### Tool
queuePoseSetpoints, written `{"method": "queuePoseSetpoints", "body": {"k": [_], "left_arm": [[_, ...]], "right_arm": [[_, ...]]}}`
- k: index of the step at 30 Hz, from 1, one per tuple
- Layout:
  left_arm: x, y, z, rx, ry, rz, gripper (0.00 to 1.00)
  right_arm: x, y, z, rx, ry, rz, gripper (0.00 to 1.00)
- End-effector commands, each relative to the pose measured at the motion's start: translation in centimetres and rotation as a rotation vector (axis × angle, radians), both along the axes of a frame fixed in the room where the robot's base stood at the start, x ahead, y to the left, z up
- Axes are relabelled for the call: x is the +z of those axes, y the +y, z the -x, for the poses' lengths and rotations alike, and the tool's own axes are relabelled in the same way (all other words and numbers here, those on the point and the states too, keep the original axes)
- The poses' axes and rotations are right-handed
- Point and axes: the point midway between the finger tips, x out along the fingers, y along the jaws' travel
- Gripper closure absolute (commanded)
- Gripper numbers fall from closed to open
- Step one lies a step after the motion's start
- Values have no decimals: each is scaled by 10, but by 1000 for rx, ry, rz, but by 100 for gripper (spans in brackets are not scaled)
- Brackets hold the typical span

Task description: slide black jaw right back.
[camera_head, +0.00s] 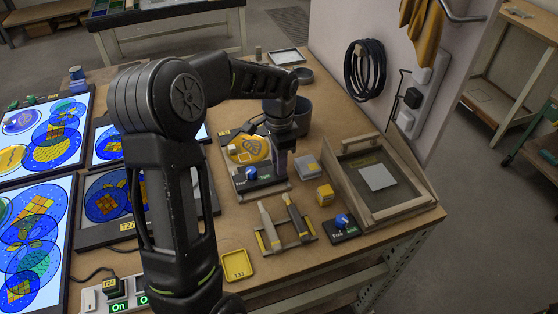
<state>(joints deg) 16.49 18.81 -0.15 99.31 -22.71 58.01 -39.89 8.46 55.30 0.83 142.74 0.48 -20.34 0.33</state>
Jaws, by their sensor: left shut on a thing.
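My left gripper (281,150) points down at the right side of a flat fixture with a yellow round piece (247,150) on it. It is shut on a small dark upright piece, which looks like the black jaw (281,166), though the fingers partly cover it. Below the yellow piece is a dark strip (262,184) with a small blue knob on it. The far right part of the fixture is hidden behind my gripper and wrist. My right gripper is not in view.
A wooden-framed tray (405,205) with a light square plate stands at the right. A yellow block (325,195), a grey block (307,167), a tool holder (274,238) and a yellow dish (237,266) lie nearby. Lit panels with blue patterns (30,240) fill the left.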

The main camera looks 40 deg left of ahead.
Motion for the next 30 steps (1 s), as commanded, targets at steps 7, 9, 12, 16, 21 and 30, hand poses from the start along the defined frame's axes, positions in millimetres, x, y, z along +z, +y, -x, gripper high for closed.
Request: {"method": "queuePoseSetpoints", "body": {"k": [7,9,12,16,21,30], "left_arm": [[1,0,0,0,-1,0,100],[1,0,0,0,-1,0,100],[1,0,0,0,-1,0,100],[-1,-10,6,-2,-1,0,100],[-1,-27,18,-3,-1,1,100],[-1,-30,20,-2,5,4,70]], "right_arm": [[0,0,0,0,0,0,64],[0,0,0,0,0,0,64],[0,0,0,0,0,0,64],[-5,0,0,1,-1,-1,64],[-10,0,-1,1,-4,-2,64],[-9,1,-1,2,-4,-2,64]]}}
